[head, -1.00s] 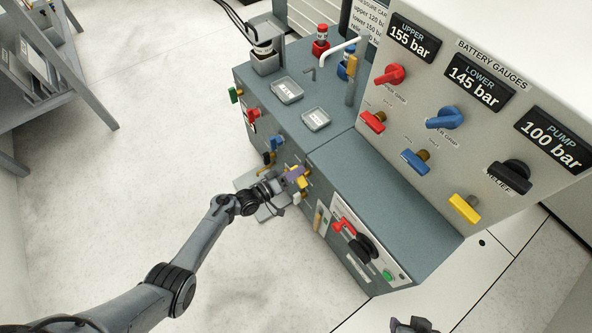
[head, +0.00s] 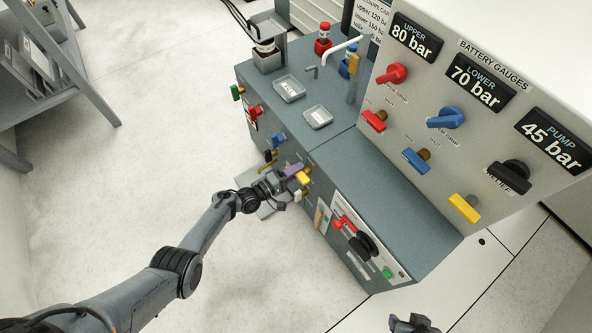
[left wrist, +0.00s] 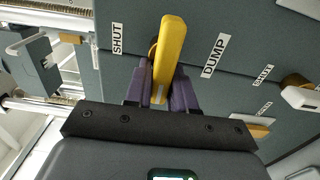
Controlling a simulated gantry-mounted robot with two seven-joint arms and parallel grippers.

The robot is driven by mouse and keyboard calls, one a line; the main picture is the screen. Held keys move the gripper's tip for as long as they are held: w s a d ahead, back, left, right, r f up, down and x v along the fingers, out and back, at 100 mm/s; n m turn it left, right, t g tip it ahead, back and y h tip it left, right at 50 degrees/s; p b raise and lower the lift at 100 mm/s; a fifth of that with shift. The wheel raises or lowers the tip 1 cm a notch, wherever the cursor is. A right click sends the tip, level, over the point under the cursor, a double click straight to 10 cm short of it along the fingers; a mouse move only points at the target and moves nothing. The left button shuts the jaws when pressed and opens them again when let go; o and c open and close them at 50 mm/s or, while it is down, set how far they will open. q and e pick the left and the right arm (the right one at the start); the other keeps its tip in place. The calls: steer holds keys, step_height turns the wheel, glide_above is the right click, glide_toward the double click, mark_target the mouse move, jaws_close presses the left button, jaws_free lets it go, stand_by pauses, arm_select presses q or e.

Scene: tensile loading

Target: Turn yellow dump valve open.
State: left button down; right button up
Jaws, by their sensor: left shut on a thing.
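The yellow dump valve handle (head: 303,178) is on the front of the grey cabinet. In the left wrist view the yellow handle (left wrist: 172,48) stands between a SHUT label on its left and a DUMP label (left wrist: 215,55) on its right, tilted slightly. Its brass stem shows just left of it. My left gripper (left wrist: 160,90) is shut on the handle, one purple finger on each side. It also shows against the cabinet front in the head view (head: 292,174). My right gripper (head: 413,324) shows only in part at the bottom edge, and its jaws are unclear.
The gauge panel (head: 480,100) reads upper 80 bar, lower 70 bar and pump 45 bar. A blue valve (head: 278,140) and a red valve (head: 254,112) are left of the dump valve. A red handle and black knob (head: 362,245) are to its right. The floor in front is clear.

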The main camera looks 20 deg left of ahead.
stand_by(0.4)
arm_select(q)
steer(key=c, duration=1)
jaws_free()
steer(key=shift+c, duration=0.2)
steer(key=shift+s+a, duration=0.1)
steer(key=shift+s+a+p, duration=0.15)
steer(key=shift+s+p, duration=0.1)
steer(key=shift+p, duration=0.05)
steer(key=p+v, duration=0.3)
steer(key=v, duration=0.7)
steer(key=shift+p, duration=0.35)
